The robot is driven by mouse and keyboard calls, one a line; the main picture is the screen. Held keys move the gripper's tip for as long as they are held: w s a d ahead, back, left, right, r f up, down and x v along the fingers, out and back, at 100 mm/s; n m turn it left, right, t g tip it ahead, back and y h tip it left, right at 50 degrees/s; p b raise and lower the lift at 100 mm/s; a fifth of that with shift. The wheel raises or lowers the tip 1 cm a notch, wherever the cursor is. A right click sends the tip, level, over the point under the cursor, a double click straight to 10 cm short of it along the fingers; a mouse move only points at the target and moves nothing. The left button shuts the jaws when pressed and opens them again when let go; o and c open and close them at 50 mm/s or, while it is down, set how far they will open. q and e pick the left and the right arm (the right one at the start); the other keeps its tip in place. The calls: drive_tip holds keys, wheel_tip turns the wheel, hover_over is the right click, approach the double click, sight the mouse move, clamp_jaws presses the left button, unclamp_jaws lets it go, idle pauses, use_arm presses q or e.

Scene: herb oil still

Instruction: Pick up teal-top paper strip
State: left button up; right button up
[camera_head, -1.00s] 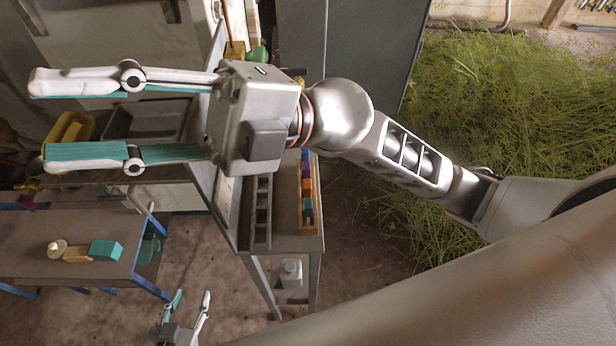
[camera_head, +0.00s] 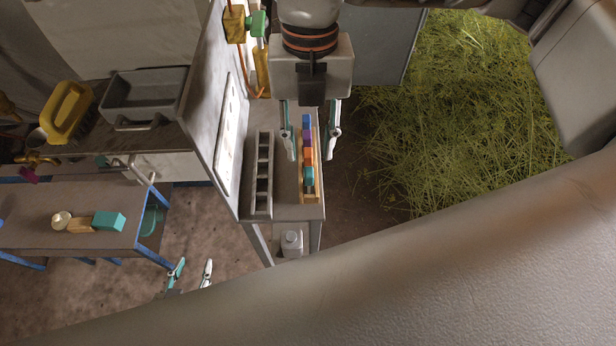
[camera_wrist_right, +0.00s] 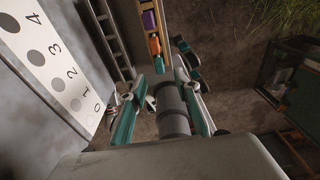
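The teal-top paper strip (camera_head: 309,175) appears as a teal block near the front end of a narrow wooden rack (camera_head: 317,192). Orange, purple and blue tops stand behind it in the same rack. In the right wrist view the teal top (camera_wrist_right: 158,64) is just ahead of the fingers, below an orange one. My right gripper (camera_head: 309,157) is open and empty, with one finger on each side of the rack in the head view; its height above the rack is unclear. My left gripper (camera_head: 193,265) is open and empty, low at the bottom left, apart from the rack.
A grey slotted holder (camera_head: 260,180) lies just left of the rack, beside an upright panel; the wrist view shows a numbered white board (camera_wrist_right: 50,65). A grey bottle (camera_head: 291,242) stands below. A lower table (camera_head: 30,227) holds a teal block (camera_head: 108,221). A yellow tub (camera_head: 68,112) is upper left.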

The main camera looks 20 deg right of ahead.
sight(309, 172)
drive_tip(key=f, duration=0.5)
drive_tip(key=s+f, duration=0.1)
drive_tip(key=f, duration=0.1)
drive_tip(key=shift+a+f, duration=0.2)
drive_tip(key=shift+f, duration=0.05)
drive_tip(key=shift+c, duration=0.4)
clamp_jaws()
